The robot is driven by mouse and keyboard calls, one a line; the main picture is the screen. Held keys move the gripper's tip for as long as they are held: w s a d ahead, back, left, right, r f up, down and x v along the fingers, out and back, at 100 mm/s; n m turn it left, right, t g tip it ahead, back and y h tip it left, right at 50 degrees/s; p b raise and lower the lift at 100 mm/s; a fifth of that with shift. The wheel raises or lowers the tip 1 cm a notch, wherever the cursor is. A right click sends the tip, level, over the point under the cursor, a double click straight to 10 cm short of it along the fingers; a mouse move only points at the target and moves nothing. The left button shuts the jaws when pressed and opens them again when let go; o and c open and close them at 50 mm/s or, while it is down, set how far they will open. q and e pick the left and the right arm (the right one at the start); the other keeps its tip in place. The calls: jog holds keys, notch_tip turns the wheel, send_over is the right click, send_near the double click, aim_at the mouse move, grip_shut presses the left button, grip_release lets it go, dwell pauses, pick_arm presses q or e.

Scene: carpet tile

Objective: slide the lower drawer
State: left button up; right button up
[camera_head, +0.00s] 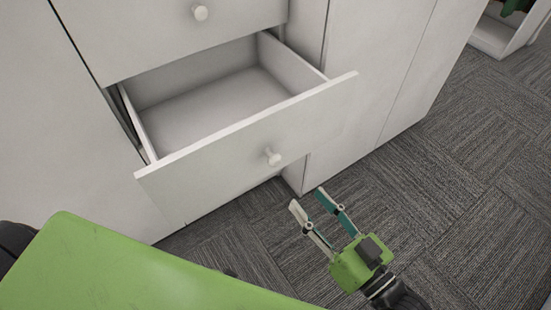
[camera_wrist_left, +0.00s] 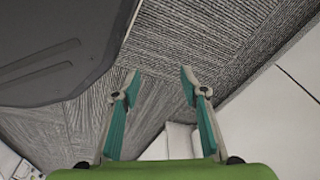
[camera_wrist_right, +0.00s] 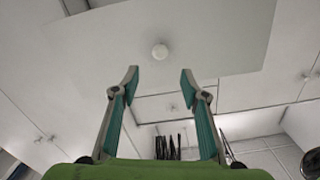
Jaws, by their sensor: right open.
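The lower drawer (camera_head: 250,140) is white and pulled well out of the cabinet. Its inside is empty. Its round white knob (camera_head: 273,156) sits on the front panel. My right gripper (camera_head: 308,198) is open and empty, below and to the right of the knob, apart from it. In the right wrist view the drawer front (camera_wrist_right: 210,40) and knob (camera_wrist_right: 160,52) show ahead of the open fingers (camera_wrist_right: 159,76). My left gripper shows only in the left wrist view (camera_wrist_left: 160,80), open and empty over carpet.
The upper drawer (camera_head: 150,30) is shut, with its own round knob (camera_head: 200,12). Tall white cabinet doors (camera_head: 365,70) stand to the right of the drawer. Grey carpet tile (camera_head: 460,190) is clear at the right. A white open unit (camera_head: 497,36) stands at the top right.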

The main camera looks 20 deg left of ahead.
aim_at(278, 163)
jog(key=x, duration=1.3)
jog(key=shift+w+a+r, duration=0.2)
jog(key=shift+w+a, duration=0.05)
jog(key=shift+a, duration=0.1)
grip_shut()
